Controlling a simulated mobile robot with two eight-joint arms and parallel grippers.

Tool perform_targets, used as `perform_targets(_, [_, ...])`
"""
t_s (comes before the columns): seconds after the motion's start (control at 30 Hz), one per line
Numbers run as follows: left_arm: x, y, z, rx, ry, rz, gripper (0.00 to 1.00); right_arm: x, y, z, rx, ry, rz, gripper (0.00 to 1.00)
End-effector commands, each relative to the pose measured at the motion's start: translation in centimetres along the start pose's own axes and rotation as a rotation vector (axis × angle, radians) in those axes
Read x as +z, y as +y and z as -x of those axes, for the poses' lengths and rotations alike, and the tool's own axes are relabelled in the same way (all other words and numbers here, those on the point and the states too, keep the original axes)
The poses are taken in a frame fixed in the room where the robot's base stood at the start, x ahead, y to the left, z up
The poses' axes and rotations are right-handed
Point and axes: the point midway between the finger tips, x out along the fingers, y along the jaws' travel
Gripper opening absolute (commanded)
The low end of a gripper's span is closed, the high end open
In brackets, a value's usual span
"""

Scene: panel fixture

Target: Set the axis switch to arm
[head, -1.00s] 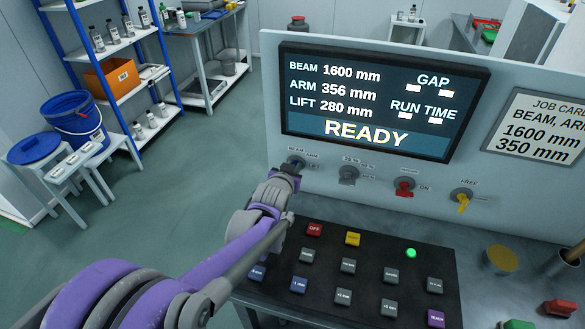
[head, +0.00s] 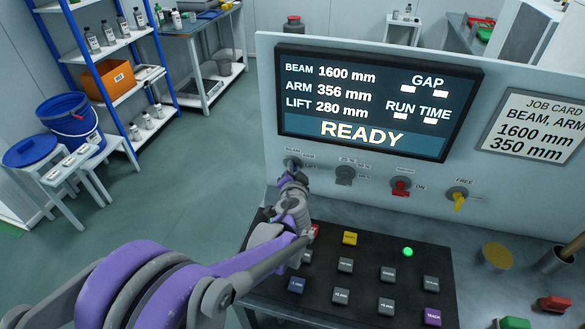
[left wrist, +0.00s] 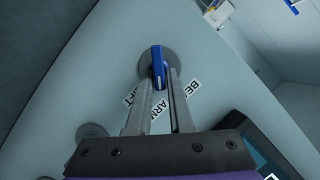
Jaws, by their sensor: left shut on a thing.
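The axis switch (head: 292,164) is a round grey dial at the left end of the panel's switch row. In the left wrist view its blue knob (left wrist: 159,62) stands out from a grey disc. My left gripper (head: 293,177) is at this switch, and in the left wrist view its two fingers (left wrist: 159,82) are closed on the knob's sides. Labels reading BEAM, ARM and LIFT are around the dial, partly covered by the fingers. I cannot tell which label the knob points to. My right gripper is not in view.
The display (head: 370,105) reads BEAM 1600, ARM 356, LIFT 280 mm and READY. More switches, one red (head: 401,187) and one yellow (head: 458,199), are to the right. The button pad (head: 365,270) lies below my left arm. A job card (head: 535,135) reads 1600 and 350 mm.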

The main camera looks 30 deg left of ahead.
Motion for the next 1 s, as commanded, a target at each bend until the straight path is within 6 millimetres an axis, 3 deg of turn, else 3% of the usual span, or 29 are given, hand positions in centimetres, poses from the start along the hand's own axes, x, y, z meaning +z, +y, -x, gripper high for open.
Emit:
perform_targets(0.67, [0.04,0.14,0.01,-0.021,0.0,-0.054,0.0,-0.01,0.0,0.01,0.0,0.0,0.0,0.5])
perform_targets(0.7, [0.04,0.14,0.01,-0.021,0.0,-0.053,0.27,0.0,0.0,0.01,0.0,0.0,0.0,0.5])
perform_targets(0.8, [0.04,0.13,0.01,-0.021,0.0,-0.053,0.45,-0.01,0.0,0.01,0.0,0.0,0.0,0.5])
perform_targets(1.0, [0.03,0.12,0.0,-0.021,0.0,-0.053,0.45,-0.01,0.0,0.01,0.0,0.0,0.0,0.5])
